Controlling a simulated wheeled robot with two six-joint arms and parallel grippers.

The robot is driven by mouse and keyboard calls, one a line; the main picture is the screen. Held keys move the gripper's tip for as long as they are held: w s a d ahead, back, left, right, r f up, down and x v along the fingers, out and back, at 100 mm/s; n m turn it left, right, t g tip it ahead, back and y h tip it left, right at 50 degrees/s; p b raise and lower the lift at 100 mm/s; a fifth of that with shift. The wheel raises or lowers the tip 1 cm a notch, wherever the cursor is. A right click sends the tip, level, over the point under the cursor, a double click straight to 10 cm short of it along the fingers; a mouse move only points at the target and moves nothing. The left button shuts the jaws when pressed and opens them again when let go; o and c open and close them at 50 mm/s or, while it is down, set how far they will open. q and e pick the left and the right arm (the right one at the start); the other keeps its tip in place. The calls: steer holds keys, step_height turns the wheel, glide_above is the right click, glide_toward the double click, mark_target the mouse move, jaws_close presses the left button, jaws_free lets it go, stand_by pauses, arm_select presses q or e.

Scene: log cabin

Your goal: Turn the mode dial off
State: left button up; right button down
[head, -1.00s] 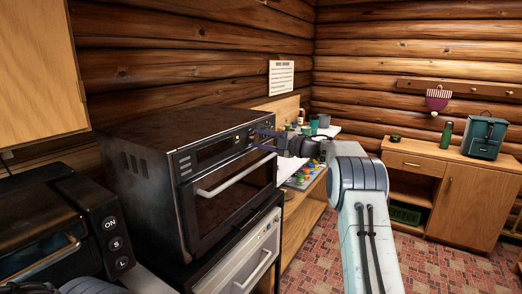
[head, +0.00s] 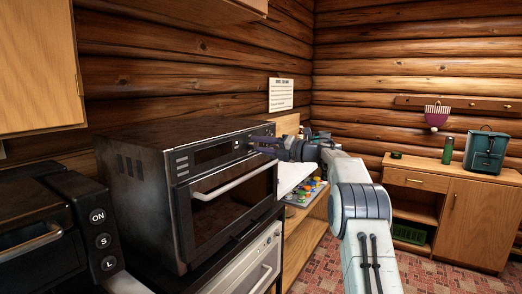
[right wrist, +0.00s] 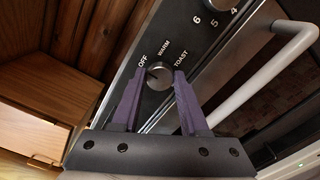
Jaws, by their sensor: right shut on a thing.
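The mode dial (right wrist: 159,76) is a round metallic knob on the dark control panel of the oven (head: 222,205), with OFF, WARM and TOAST printed around it. My right gripper (right wrist: 161,73) has purple fingers, one on each side of the dial, and is shut on it. I cannot tell for certain which word the dial's mark points at. In the head view my right gripper (head: 256,144) reaches the far right end of the oven's panel and hides the dial there. My left gripper is not in view.
Another dial (right wrist: 217,9) with numbers sits beside the mode dial. The oven's pale bar handle (head: 233,180) sticks out below the panel. A black appliance with ON, S and L buttons (head: 98,242) stands at left. A wooden cabinet (head: 40,75) hangs above.

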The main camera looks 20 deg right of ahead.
steer(key=shift+f+n, duration=0.15)
steer(key=shift+n, duration=0.15)
steer(key=shift+c, duration=2.1)
jaws_free()
steer(key=shift+s+d, duration=0.1)
steer(key=shift+s+d+b, duration=0.2)
steer(key=shift+s+b, duration=0.05)
steer(key=shift+b, duration=0.05)
steer(key=b+v, duration=0.2)
steer(key=v, duration=0.7)
steer(key=shift+s+d, duration=0.2)
steer(key=shift+s, duration=0.05)
